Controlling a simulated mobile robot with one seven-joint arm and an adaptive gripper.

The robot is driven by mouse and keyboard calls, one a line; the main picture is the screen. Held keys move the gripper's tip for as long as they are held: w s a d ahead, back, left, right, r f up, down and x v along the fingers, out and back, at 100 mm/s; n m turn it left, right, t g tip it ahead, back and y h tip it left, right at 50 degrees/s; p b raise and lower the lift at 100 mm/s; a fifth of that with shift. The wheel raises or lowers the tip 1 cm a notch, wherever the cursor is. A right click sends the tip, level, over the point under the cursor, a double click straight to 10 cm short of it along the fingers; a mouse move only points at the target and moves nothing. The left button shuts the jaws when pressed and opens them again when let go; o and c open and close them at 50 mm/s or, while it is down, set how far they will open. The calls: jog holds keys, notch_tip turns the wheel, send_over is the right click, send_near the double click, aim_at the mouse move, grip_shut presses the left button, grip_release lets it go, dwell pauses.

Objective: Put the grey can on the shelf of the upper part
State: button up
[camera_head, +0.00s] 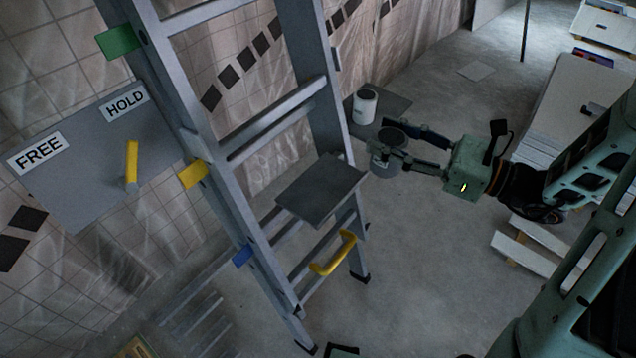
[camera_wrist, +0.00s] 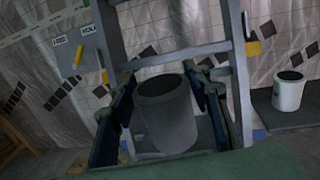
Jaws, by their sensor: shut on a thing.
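The grey can (camera_head: 385,160) is held upright between the fingers of my gripper (camera_head: 398,148), in the air to the right of the ladder-like lift. In the wrist view the grey can (camera_wrist: 168,122) fills the middle, with a finger on each side. The shelf (camera_head: 320,190) is a flat dark grey plate on the lift's upper part, left of the can and apart from it; nothing stands on it. The lift's frame (camera_head: 215,170) is grey, with a yellow handle (camera_head: 333,254) below the shelf. In the wrist view the can hides part of the frame behind it.
A white can (camera_head: 365,106) stands on a dark mat (camera_head: 392,103) behind my gripper. A grey panel (camera_head: 95,160) with a yellow lever (camera_head: 131,163) and FREE and HOLD labels is at the left. Pale boards (camera_head: 565,100) lie at the right. Floor between is clear.

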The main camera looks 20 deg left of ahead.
jog(key=shift+w+a+f+b, duration=0.45)
jog(key=shift+a+f+b, duration=0.15)
jog(key=shift+a+f, duration=1.55)
jog(key=shift+w+a+f+b, duration=0.4)
jog(key=shift+a+f+b, duration=0.2)
jog(key=shift+a+f, duration=1.55)
jog(key=shift+w+a+f+b, duration=0.45)
jog(key=shift+a+f+b, duration=0.15)
jog(key=shift+a+f, duration=1.5)
jog(key=shift+a, duration=0.1)
jog(key=o, duration=1.3)
jog(key=shift+f, duration=0.1)
jog(key=shift+o, duration=0.2)
jog(key=shift+r, duration=0.2)
jog(key=p+v, duration=0.1)
jog(key=v, duration=1.1)
